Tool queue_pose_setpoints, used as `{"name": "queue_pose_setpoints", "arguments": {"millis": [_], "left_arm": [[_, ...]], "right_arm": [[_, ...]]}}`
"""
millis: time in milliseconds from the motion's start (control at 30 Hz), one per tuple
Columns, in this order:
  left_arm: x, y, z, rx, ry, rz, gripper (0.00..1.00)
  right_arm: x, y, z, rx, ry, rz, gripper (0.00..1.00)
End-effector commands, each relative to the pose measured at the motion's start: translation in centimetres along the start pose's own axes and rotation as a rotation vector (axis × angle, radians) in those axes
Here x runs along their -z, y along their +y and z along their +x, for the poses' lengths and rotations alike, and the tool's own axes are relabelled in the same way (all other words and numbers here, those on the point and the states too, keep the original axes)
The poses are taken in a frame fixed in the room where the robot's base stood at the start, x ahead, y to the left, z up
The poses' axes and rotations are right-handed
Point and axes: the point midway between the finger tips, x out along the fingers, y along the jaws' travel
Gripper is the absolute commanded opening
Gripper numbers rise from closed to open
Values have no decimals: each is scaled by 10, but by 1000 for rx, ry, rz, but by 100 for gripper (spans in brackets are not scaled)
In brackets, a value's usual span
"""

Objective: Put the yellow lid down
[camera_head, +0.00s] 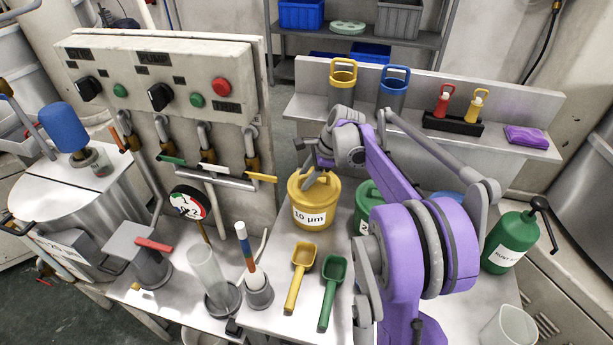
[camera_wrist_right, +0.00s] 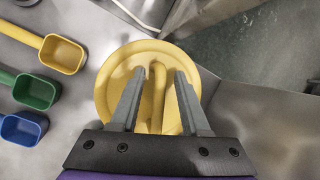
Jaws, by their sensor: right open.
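The yellow lid (camera_wrist_right: 113,92) is round with a raised bar handle (camera_wrist_right: 158,82). It appears to lie on top of the yellow tub marked "10 µm" (camera_head: 313,217); the wrist view looks down on it and hides the seam. My right gripper (camera_wrist_right: 160,74) is open, with one finger on each side of the handle and visible gaps between. In the head view my right gripper (camera_head: 314,171) is just above the tub and partly covers the lid. My left gripper is not in view.
A yellow scoop (camera_head: 300,268) and a green scoop (camera_head: 333,283) lie in front of the tub, with a blue scoop (camera_wrist_right: 22,127) beside them. A green tub (camera_head: 367,200) stands right of the yellow one, partly behind my arm. A clear cylinder (camera_head: 211,275) stands at front left.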

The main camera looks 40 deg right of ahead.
Motion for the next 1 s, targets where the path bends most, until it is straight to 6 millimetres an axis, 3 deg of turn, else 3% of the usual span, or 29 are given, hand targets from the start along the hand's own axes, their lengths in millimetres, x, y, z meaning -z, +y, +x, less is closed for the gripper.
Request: {"name": "queue_pose_setpoints", "arguments": {"millis": [167,700,1000], "left_arm": [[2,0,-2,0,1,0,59],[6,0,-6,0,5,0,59],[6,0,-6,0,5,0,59]], "right_arm": [[-1,-1,-9,1,0,1,46],[-1,-1,-110,1,0,2,46],[-3,1,-122,-1,1,-11,46]]}}
